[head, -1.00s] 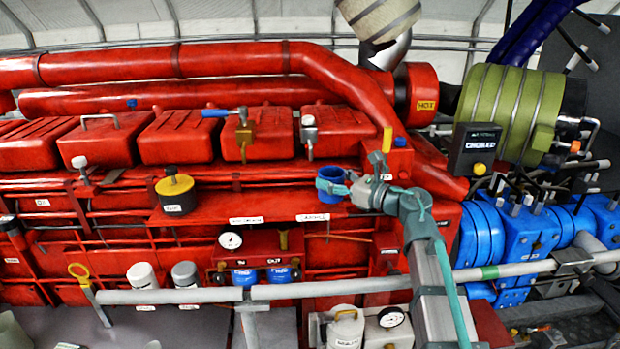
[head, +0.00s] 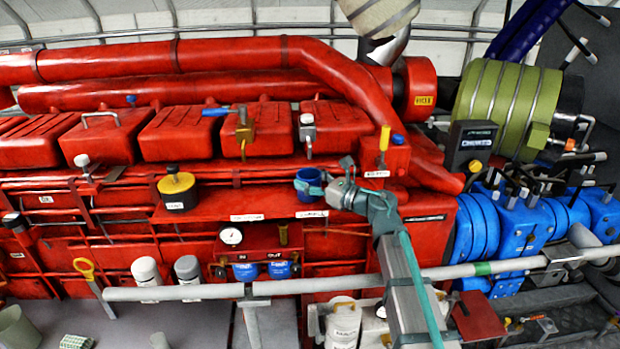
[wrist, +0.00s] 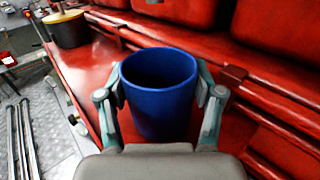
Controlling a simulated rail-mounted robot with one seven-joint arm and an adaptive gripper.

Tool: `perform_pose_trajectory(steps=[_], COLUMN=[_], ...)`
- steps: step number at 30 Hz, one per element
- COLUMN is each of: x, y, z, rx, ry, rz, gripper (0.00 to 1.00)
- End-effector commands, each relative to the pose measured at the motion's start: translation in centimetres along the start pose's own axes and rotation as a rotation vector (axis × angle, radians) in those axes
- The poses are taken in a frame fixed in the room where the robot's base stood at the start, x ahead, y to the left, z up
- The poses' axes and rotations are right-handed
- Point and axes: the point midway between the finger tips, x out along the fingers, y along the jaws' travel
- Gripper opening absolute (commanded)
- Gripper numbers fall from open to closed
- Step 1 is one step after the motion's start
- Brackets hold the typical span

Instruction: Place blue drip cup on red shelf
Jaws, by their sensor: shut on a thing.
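The blue drip cup (head: 308,184) is upright between the fingers of my gripper (head: 325,186), at the right part of the red shelf (head: 225,208). In the wrist view the blue cup (wrist: 158,95) is gripped on both sides by the fingers of my gripper (wrist: 160,90), and its inside looks dark and empty. The red shelf (wrist: 85,60) shows behind and below the cup. The cup's base is at or just over the shelf surface; I cannot tell whether it touches.
A black pot with a yellow lid (head: 176,190) stands on the shelf's left part, apart from the cup. Bare shelf lies between them. A grey rail (head: 200,293) runs in front, below the shelf. Red engine covers (head: 260,132) rise behind it.

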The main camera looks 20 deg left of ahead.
Motion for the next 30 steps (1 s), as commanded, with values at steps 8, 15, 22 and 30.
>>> perform_pose_trajectory(steps=[8, 15, 22, 30], x=[0.0, 0.0, 0.0, -1.6], y=[0.0, 0.0, 0.0, 0.1], z=[-0.4, -0.3, -0.2, -0.2], rx=[0.000, 0.000, 0.001, 0.000], ry=[0.000, 0.000, 0.000, -0.001], rz=[0.000, 0.000, 0.000, -0.002], gripper=[0.32, 0.91, 0.91, 0.91])
